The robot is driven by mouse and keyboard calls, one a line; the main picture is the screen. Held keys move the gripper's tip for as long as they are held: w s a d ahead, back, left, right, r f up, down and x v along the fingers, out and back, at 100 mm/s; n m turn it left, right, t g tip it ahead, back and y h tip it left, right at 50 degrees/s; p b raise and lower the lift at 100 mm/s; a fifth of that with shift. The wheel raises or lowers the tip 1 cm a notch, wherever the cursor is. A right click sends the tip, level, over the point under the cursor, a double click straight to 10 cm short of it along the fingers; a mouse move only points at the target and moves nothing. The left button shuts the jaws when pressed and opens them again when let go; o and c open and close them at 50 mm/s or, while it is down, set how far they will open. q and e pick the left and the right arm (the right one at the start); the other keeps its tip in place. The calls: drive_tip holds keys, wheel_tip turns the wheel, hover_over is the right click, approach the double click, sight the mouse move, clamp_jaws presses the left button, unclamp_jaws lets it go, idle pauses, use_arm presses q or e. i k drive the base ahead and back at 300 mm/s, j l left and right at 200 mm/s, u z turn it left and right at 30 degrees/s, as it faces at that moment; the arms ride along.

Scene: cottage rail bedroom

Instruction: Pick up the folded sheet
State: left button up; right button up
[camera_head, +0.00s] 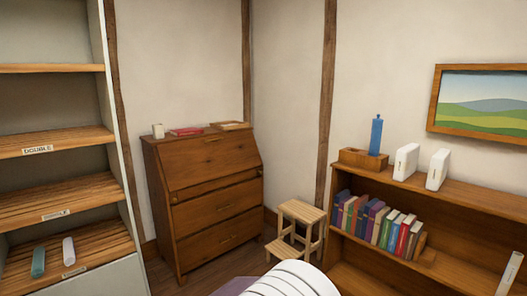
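I cannot make out for certain which thing is the folded sheet. On the lowest slatted shelf at the left lie a teal rounded bundle (38,262) and a white rounded bundle (68,251), side by side and apart. They may be folded cloth, but they are too small to tell. A white striped rounded shape (290,280) shows at the bottom centre, cut off by the picture's edge. I cannot tell what it is. Neither of my grippers is in view.
The left shelf unit (50,140) has labelled, empty upper shelves. A wooden bureau (215,205) stands against the back wall. A small step stool (300,212) is in the corner. A bookcase (470,205) at the right holds books, a blue bottle (376,136) and white upright objects.

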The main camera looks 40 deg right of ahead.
sight(407, 158)
drive_tip(key=z, duration=2.65)
